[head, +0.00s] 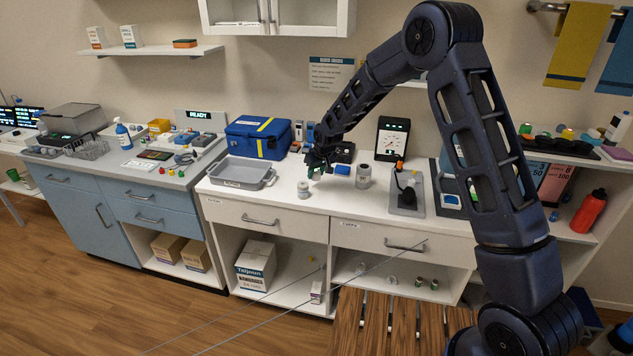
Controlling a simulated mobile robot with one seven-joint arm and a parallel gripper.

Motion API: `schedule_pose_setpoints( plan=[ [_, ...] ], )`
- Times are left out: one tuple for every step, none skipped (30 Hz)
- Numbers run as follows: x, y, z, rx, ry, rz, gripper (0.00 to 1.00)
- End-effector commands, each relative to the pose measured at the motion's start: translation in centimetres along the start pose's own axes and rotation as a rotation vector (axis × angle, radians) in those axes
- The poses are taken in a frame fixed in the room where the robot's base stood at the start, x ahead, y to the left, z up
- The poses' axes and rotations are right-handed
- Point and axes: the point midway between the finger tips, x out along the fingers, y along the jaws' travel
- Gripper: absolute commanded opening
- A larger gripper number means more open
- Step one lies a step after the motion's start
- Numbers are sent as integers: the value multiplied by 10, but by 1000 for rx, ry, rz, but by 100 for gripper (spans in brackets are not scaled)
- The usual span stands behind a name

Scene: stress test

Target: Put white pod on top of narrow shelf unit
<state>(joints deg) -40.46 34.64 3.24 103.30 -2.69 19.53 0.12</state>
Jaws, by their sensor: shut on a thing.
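A small white pod (303,190) shows at the front of the white counter, right of the grey tray. My gripper (311,174) reaches down from my dark blue arm to the pod's upper end and is shut on it. The fingers are small and dark here, and their exact hold is hard to see. I cannot tell whether the pod touches the counter. A shelf unit (563,160) stands at the far right, partly behind my arm. It looks like the narrow shelf unit, and several small items and dark trays stand on its top.
Close to my gripper are a blue item (342,170), a grey cylinder (363,177) and the grey tray (241,185). A blue cooler box (258,137) and a dial gauge (392,139) stand behind. A red bottle (589,212) stands lower in the right unit.

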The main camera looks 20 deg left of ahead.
Motion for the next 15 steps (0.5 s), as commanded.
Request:
schedule_pose_setpoints(
  plan=[
    [4, 0, 2, 0, -2, 0, 11],
    [7, 0, 4, 0, -3, 0, 11],
    [12, 0, 6, 0, -4, 0, 11],
    [16, 0, 8, 0, -4, 0, 11],
    [20, 0, 9, 0, -4, 0, 11],
    [25, 0, 12, 0, -4, 0, 11],
    [29, 0, 13, 0, -4, 0, 11],
    [32, 0, 14, 0, -4, 0, 11],
    [35, 0, 16, 0, -3, 0, 11],
    [37, 0, 16, 0, -2, 0, 11],
    [38, 0, 16, 0, -2, 0, 11],
    [38, 0, 16, 0, -1, 0, 11],
    [37, 0, 16, 0, -1, 0, 11],
    [37, 0, 16, 0, -1, 0, 11],
    [37, 0, 16, 0, -1, 0, 11]
  ],
)
